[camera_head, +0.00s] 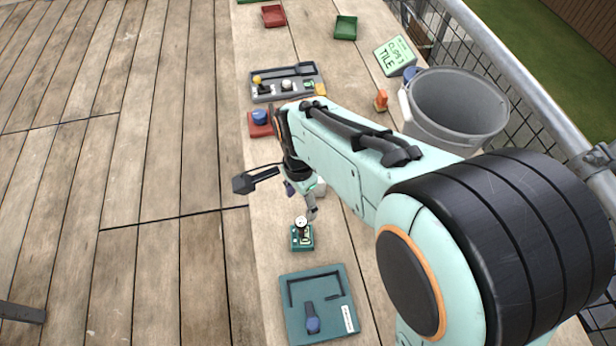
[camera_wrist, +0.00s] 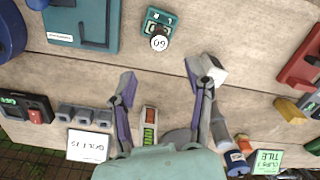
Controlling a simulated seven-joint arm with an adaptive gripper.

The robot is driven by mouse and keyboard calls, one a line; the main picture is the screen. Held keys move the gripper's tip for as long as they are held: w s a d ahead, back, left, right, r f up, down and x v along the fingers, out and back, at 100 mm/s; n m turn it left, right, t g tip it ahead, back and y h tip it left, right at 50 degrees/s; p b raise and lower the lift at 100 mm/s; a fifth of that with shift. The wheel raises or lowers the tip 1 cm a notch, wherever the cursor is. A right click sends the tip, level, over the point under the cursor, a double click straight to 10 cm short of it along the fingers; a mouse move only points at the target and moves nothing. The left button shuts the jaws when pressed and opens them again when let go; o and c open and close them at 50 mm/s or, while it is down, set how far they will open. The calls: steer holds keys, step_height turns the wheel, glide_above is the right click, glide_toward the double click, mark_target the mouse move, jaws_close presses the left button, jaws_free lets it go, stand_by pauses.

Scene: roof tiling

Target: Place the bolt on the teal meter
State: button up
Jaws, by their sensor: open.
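The teal meter (camera_head: 302,242) stands on the plank bench, just beyond my gripper's fingers; it also shows at the top of the wrist view (camera_wrist: 154,18). A small upright piece with a dark stem and a white round top (camera_head: 301,222) stands on or against the meter; in the wrist view its top (camera_wrist: 159,43) carries dark digits. It looks like the bolt, but I cannot tell for sure, nor whether it sits fully on the meter. My gripper (camera_wrist: 160,75) is open, with nothing between its spread fingers, and apart from that piece. It also shows in the head view (camera_head: 301,200).
A pale block (camera_wrist: 214,69) lies close by the right finger. A teal tray (camera_head: 292,325) lies in front of the meter. Grey bins (camera_wrist: 85,115) with a bolts sign (camera_wrist: 88,146), a parts tray (camera_head: 262,98), a red tray (camera_head: 258,129) and a grey bucket (camera_head: 455,130) stand around.

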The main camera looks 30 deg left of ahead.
steer(key=w+d+r+n, duration=0.1)
steer(key=d+r, duration=0.2)
steer(key=d, duration=0.4)
steer(key=d+r+n, duration=0.1)
steer(key=d+r, duration=0.3)
steer(key=d, duration=0.3)
steer(key=s+d+n, duration=0.2)
steer(key=s+d, duration=0.7)
steer(key=d, duration=0.3)
steer(key=shift+s+d+r+n+y, duration=0.3)
steer(key=shift+d+r+n+y, duration=0.05)
steer(key=shift+r+n+y, duration=0.05)
